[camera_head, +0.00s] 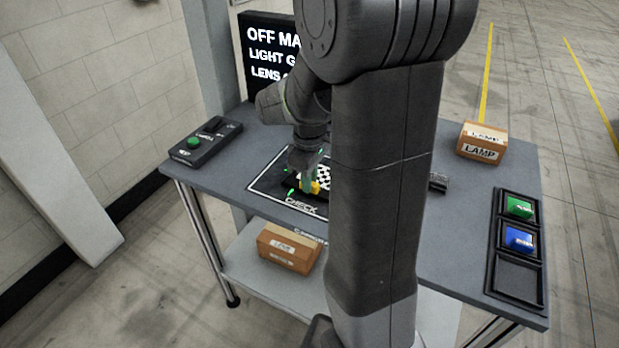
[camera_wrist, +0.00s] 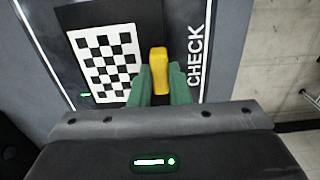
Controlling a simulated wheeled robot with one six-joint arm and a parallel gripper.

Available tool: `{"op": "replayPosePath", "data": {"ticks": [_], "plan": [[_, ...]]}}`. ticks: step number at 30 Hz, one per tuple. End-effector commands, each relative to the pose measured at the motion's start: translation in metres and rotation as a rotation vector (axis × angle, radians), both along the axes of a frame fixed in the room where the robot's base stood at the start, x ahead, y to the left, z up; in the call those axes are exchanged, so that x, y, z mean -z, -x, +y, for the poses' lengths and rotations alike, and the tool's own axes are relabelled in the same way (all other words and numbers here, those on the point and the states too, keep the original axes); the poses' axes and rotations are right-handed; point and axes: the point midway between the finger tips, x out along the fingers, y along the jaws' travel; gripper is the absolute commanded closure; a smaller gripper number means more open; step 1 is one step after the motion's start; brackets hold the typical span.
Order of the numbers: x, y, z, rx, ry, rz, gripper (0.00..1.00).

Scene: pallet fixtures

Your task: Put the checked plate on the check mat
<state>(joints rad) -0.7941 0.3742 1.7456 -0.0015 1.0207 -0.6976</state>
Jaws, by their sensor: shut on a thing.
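The checked plate (camera_wrist: 103,58) has a black and white checker pattern and a yellow grip (camera_wrist: 158,70). My gripper (camera_wrist: 160,82) has green fingers, which are shut on the yellow grip. In the head view the plate (camera_head: 323,178) is over the check mat (camera_head: 262,188), partly hidden by my arm. The mat is black with a white border and the word CHECK, which also shows in the wrist view (camera_wrist: 203,40). I cannot tell whether the plate touches the mat.
A box with a green button (camera_head: 193,143) stands at the table's left. A black screen (camera_head: 262,45) stands behind. At the right are a LAMP carton (camera_head: 482,143) and a black tray (camera_head: 515,275) with a green and a blue block. Another carton (camera_head: 290,247) sits on the lower shelf.

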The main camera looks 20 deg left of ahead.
Motion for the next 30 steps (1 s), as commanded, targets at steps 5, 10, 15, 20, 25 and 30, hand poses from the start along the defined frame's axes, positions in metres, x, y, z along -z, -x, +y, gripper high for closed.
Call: {"op": "replayPosePath", "data": {"ticks": [5, 10, 15, 20, 25, 30], "plan": [[0.003, 0.0, 0.0, 0.0, 0.0, 0.0, 0.76], [0.002, 0.0, 0.0, 0.0, 0.0, 0.0, 0.62], [0.002, 0.0, 0.0, 0.0, 0.0, 0.0, 0.62], [-0.01, -0.001, 0.001, 0.0, -0.004, -0.003, 0.62], [-0.043, -0.001, 0.001, 0.0, -0.006, -0.005, 0.62], [-0.08, -0.001, 0.001, 0.0, -0.005, -0.004, 0.62]]}}
